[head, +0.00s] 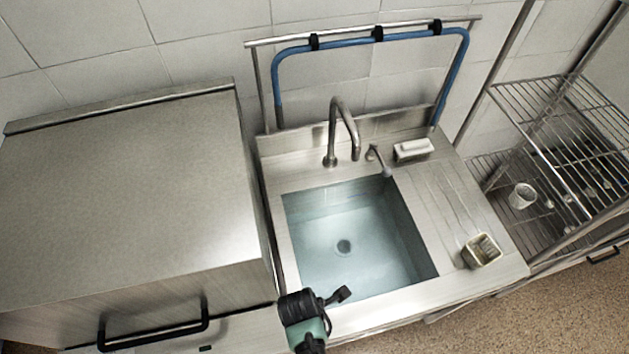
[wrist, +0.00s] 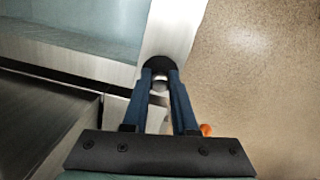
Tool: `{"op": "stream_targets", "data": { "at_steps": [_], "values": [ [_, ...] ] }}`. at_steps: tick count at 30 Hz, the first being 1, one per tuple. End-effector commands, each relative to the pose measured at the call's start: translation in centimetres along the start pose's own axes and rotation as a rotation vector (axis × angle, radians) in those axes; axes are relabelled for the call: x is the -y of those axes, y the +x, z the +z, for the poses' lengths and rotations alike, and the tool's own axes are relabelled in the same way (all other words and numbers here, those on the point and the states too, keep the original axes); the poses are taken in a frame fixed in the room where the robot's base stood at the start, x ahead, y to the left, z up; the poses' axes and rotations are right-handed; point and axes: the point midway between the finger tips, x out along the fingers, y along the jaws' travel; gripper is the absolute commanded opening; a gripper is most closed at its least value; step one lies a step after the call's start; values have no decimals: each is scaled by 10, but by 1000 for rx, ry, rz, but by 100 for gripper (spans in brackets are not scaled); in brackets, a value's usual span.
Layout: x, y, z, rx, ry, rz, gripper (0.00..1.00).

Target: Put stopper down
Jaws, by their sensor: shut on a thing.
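My gripper (head: 338,297) is at the front edge of the sink in the head view, over the counter rim. In the wrist view its two dark fingers (wrist: 160,82) are closed on a small dark round piece, the stopper (wrist: 160,64). The stopper is held at the fingertips above the steel rim; its underside is hidden. The steel sink (head: 300,225) holds clear bluish water. A round drain (head: 343,247) shows at its bottom.
A tap (head: 337,125) and a small lever stand behind the sink. A white block (head: 412,149) lies at the back right and a small basket (head: 482,250) on the right drainboard. A steel cabinet (head: 130,190) stands left, a wire rack (head: 560,140) right. Bare drainboard lies between.

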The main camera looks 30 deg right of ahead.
Motion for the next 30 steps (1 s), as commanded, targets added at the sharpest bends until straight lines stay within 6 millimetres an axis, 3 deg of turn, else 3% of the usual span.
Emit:
{"op": "stream_targets", "data": {
  "at_steps": [4,16,17,21,30],
  "values": [
    [0,13,-1,0,0,0,0],
    [0,19,-2,0,0,1,0],
    [0,18,-2,0,0,1,29],
    [0,17,-2,0,0,1,55],
    [0,16,-2,0,0,1,56]
  ]
}}
